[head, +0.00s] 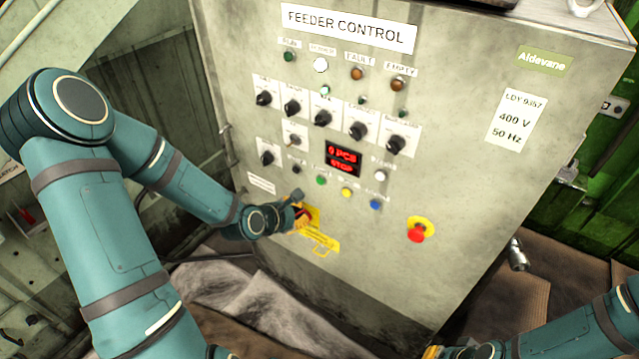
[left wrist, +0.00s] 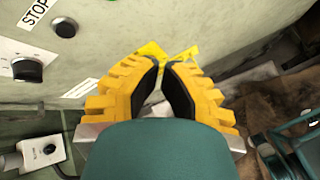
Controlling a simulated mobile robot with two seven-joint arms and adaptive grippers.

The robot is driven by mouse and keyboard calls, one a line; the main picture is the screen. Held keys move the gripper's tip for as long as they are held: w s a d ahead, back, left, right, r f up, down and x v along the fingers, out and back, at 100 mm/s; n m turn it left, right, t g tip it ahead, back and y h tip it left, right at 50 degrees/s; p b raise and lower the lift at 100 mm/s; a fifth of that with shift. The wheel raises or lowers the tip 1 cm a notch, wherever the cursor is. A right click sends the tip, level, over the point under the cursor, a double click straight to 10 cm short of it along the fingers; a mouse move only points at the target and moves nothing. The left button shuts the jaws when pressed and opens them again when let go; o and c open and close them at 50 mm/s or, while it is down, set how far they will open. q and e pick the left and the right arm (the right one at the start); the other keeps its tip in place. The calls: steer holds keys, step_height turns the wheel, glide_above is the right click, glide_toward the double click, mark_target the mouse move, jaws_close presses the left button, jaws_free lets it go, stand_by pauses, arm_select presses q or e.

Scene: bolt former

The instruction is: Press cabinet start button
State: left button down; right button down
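The grey feeder control cabinet (head: 440,190) fills the middle of the head view. A green button (head: 320,180) sits in the low button row, left of a yellow button (head: 346,192) and a blue button (head: 375,204). Their labels are too small to read. My left gripper (head: 298,213) is in front of the cabinet, below and left of the green button, apart from it. In the left wrist view its yellow fingers (left wrist: 164,64) come together at the tips, with nothing between them. My right gripper (head: 436,352) barely shows at the bottom edge.
A red emergency stop (head: 417,233) on a yellow base is lower right. The display (head: 342,161) reads "0 PCS" and "STOP". Several black knobs and lamps are above. A white button (head: 380,175) is right of the display. A yellow tag (head: 322,240) is below the left gripper.

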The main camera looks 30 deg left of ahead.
mark_target(320, 181)
arm_select(q)
steer(key=w+b, duration=0.1)
steer(key=w, duration=0.6)
steer(key=shift+d+b, duration=0.35)
steer(key=shift+w, duration=0.25)
stand_by(1.0)
steer(key=shift+w, duration=0.25)
